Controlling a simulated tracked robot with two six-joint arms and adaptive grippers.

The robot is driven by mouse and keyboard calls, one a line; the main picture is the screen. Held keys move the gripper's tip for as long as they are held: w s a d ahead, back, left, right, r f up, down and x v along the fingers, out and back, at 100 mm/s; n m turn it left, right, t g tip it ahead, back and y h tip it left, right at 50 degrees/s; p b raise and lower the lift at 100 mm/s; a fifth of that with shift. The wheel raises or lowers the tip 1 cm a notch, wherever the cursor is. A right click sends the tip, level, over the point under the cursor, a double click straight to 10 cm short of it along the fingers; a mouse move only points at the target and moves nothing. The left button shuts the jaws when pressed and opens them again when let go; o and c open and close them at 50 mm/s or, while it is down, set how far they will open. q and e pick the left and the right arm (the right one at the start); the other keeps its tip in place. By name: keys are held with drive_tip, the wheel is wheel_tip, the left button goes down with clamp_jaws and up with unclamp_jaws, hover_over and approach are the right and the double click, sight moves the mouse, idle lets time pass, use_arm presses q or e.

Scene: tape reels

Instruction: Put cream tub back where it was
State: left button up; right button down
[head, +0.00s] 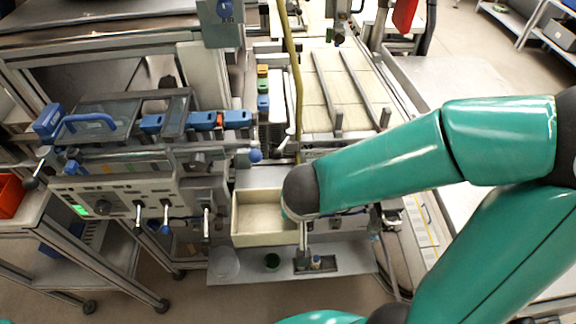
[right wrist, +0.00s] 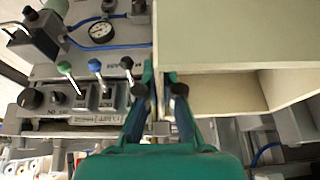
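The cream tub (head: 265,239) is an open rectangular box in the middle of the head view, seen from above and apparently empty. My right arm's wrist covers its right side. In the right wrist view its pale walls (right wrist: 215,55) fill the upper right. My right gripper (right wrist: 160,88) has a finger on each side of the tub's wall edge and looks shut on it. Whether the tub hangs free or rests on something cannot be told. My left gripper is not in view.
A control panel with levers (head: 130,203) stands close left of the tub. A slatted bed (head: 340,95) lies behind.

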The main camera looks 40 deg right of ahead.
drive_tip(key=p, duration=0.1)
drive_tip(key=w+d+p, duration=0.1)
drive_tip(key=shift+w+r+p, duration=0.15)
drive_tip(key=shift+r+p, duration=0.15)
drive_tip(key=shift+p, duration=0.1)
drive_tip(key=w, duration=0.1)
drive_tip(key=w+d, duration=0.1)
drive_tip(key=b, duration=0.1)
drive_tip(key=shift+w+d+f, duration=0.15)
drive_tip(key=shift+w+f, duration=0.2)
drive_tip(key=shift+w, duration=0.05)
drive_tip(key=w+d, duration=0.1)
drive_tip(key=w, duration=0.1)
drive_tip(key=w+d, duration=0.1)
drive_tip(key=w, duration=0.1)
drive_tip(key=shift+d, duration=0.1)
drive_tip(key=shift+f, duration=0.45)
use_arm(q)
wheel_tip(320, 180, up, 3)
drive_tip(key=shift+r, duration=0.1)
use_arm(e)
drive_tip(key=shift+r, duration=0.15)
drive_tip(key=c, duration=1.3)
unclamp_jaws()
